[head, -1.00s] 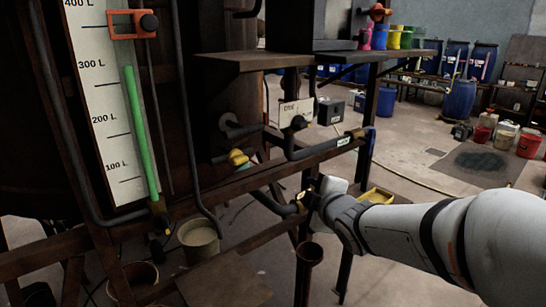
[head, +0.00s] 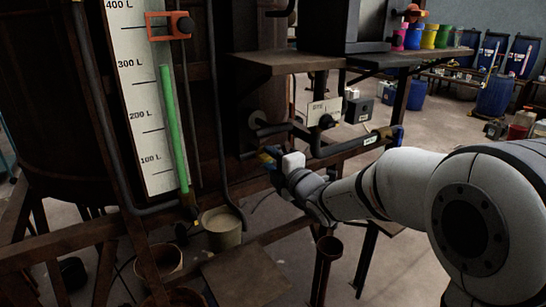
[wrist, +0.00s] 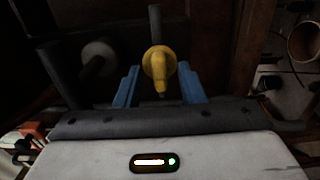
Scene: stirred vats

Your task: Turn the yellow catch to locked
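The yellow catch (wrist: 159,62) is in the middle of the wrist view, a round knob with a short arm pointing down in the picture. My gripper (wrist: 159,82) is open, with one blue finger to the left and one to the right of the catch. Gaps show between the fingers and the catch; I cannot tell how deep it sits between them. In the head view my gripper (head: 266,160) is at the pipework under the shelf, hiding most of the catch there. No locked or unlocked marking can be read.
A dark pipe (head: 345,146) runs just right of my gripper, below a white tag (head: 323,110). A shelf (head: 285,60) hangs above. A gauge board (head: 146,105) with a green column stands left. A beige bucket (head: 221,229) is below. A grey round fitting (wrist: 99,56) is left of the catch.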

